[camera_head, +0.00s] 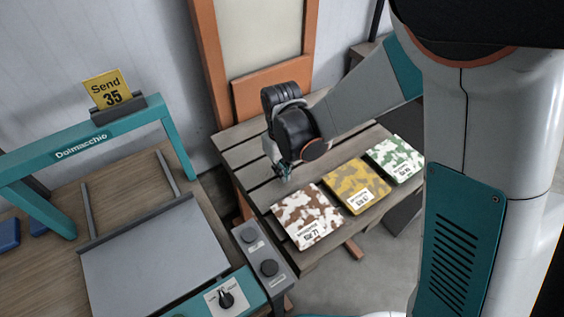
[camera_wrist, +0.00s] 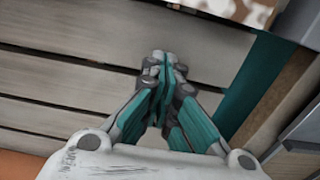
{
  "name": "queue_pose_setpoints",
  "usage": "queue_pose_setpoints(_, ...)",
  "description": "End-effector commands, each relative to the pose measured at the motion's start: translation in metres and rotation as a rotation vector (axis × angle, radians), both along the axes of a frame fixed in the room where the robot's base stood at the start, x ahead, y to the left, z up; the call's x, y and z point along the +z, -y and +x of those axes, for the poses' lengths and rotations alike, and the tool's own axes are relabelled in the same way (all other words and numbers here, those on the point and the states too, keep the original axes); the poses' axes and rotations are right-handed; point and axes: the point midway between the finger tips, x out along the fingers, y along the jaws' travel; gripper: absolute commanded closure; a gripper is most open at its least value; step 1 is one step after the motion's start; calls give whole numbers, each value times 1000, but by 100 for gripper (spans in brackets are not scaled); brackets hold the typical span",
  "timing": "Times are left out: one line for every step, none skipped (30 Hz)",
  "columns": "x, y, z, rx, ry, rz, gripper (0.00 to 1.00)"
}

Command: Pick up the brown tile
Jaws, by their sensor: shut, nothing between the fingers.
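The brown tile (camera_head: 307,216), patterned in brown and white with a white label reading 21, lies on the slatted wooden table (camera_head: 243,151), nearest the left of a row of tiles. Its edge shows at the top of the wrist view (camera_wrist: 257,14). My gripper (camera_head: 283,174) is above the table, behind the brown tile in the head view and apart from it. In the wrist view my gripper (camera_wrist: 162,65) has its fingers together with nothing between them, over bare slats.
A yellow tile (camera_head: 356,185) and a green tile (camera_head: 394,158) lie to the right of the brown one. At left stands a teal-framed machine (camera_head: 88,150) with a grey plate (camera_head: 155,258), a knob panel and a yellow sign (camera_head: 107,89) reading Send 35. The back slats are clear.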

Motion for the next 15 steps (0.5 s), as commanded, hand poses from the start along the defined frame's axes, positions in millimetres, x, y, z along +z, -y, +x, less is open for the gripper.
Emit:
queue_pose_setpoints(-11,0,0,0,0,0,100)
queue_pose_setpoints(-16,0,0,0,0,0,100)
queue_pose_setpoints(-13,5,-6,-1,0,0,100)
queue_pose_setpoints(-12,7,-9,-1,0,0,100)
queue_pose_setpoints(-12,10,-13,-2,0,0,100)
queue_pose_setpoints(-12,13,-17,-2,0,0,100)
queue_pose_setpoints(-12,15,-19,-1,0,0,100)
queue_pose_setpoints(-12,17,-22,-1,0,0,100)
queue_pose_setpoints(-11,18,-24,-1,0,0,100)
queue_pose_setpoints(-11,20,-26,-1,0,0,100)
queue_pose_setpoints(-11,21,-28,-1,0,0,100)
queue_pose_setpoints(-11,22,-29,-1,0,0,100)
queue_pose_setpoints(-11,23,-30,-1,0,0,100)
queue_pose_setpoints(-11,24,-31,0,0,0,100)
queue_pose_setpoints(-10,24,-32,0,0,0,100)
